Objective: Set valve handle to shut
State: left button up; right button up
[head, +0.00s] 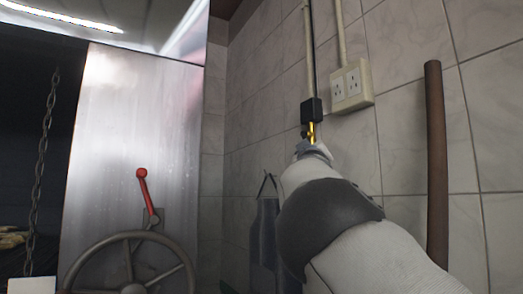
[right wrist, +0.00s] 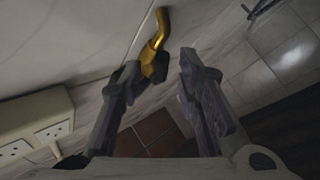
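The yellow valve handle (head: 311,132) hangs below a black valve body (head: 311,110) on a thin wall pipe. In the head view it points almost straight down, just above my right gripper (head: 313,150), which is mostly hidden by my own arm. In the right wrist view the yellow handle (right wrist: 155,42) is bent and lies past the fingertips. Its near end overlaps the left finger's tip; I cannot tell if they touch. My right gripper (right wrist: 163,68) is open, with a clear gap between its fingers. My left gripper is out of view.
A double socket (head: 351,87) sits right of the valve. A brown pole (head: 435,160) stands against the tiled wall. A dark apron (head: 264,230) hangs below. At left are a red-knobbed lever (head: 145,190), a spoked wheel (head: 85,254) and a chain (head: 42,150).

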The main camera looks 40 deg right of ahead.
jog(key=shift+x, duration=1.45)
jog(key=shift+f, duration=0.1)
grip_shut()
